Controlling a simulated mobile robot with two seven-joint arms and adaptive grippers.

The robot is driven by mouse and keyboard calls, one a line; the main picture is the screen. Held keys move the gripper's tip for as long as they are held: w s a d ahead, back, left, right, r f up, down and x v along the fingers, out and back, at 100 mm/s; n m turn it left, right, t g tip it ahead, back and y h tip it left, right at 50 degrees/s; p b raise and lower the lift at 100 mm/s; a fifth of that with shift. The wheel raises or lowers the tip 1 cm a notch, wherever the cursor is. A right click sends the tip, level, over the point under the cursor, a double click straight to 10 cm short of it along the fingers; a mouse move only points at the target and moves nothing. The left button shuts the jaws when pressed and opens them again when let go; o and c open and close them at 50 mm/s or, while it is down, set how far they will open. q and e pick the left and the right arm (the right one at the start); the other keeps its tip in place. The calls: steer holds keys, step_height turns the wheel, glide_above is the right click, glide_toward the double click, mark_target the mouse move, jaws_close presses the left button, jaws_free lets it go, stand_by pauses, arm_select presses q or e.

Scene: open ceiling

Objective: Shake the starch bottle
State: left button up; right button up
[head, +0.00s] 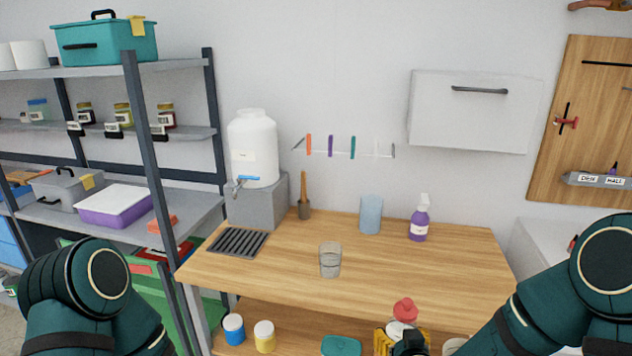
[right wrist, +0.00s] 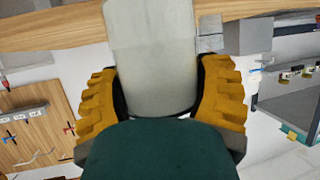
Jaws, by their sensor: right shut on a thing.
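My right gripper (head: 402,342), with yellow fingers, is at the bottom of the head view, in front of the wooden table's front edge. It is shut on a whitish bottle with a red cap (head: 405,309). In the right wrist view the pale, translucent body of the bottle (right wrist: 152,55) sits between the two yellow fingers (right wrist: 160,95). I see no readable label on it, and its lower part is hidden in the head view. Of my left arm only dark green links show at the lower left; the left gripper is out of view.
The wooden table (head: 450,262) holds a glass (head: 330,260), a purple spray bottle (head: 420,220), a blue translucent container (head: 371,214) and a white dispenser (head: 253,148). Jars, one blue (head: 233,329), stand on its lower shelf. A metal rack (head: 150,140) stands left. The table's middle right is clear.

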step_height(320, 180, down, 4)
steer(key=shift+s+r, duration=0.1)
steer(key=shift+r, duration=0.15)
step_height(320, 180, up, 7)
steer(key=shift+f, duration=3.5)
steer(key=shift+r, duration=0.1)
steer(key=shift+s+a+r, duration=0.1)
steer(key=shift+s+r, duration=0.1)
steer(key=shift+r, duration=0.1)
steer(key=shift+w+f, duration=0.15)
